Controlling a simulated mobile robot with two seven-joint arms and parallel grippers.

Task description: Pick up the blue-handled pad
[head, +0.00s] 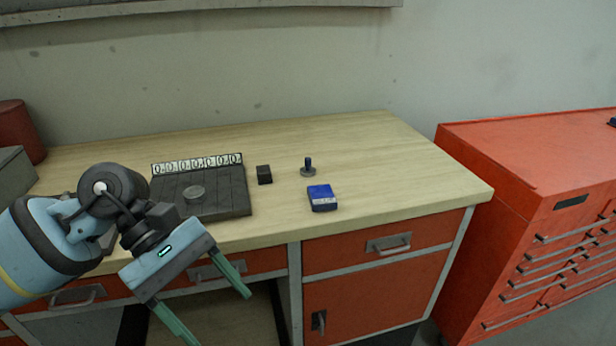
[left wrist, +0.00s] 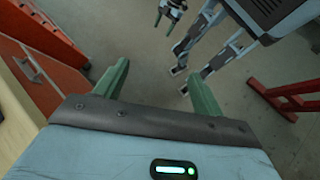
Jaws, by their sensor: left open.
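The blue-handled pad (head: 308,170) stands upright on the wooden workbench (head: 400,160), a small round grey disc with a dark blue knob on top. My left gripper (head: 217,314) is open and empty, in front of the bench's front edge, to the left of and nearer than the pad, well apart from it. My right gripper is not seen in the head view.
A blue box (head: 322,198) lies just in front of the pad, and a small black block (head: 264,174) to its left. A red drawer cabinet (head: 510,200) stands right. The bench's right end is clear.

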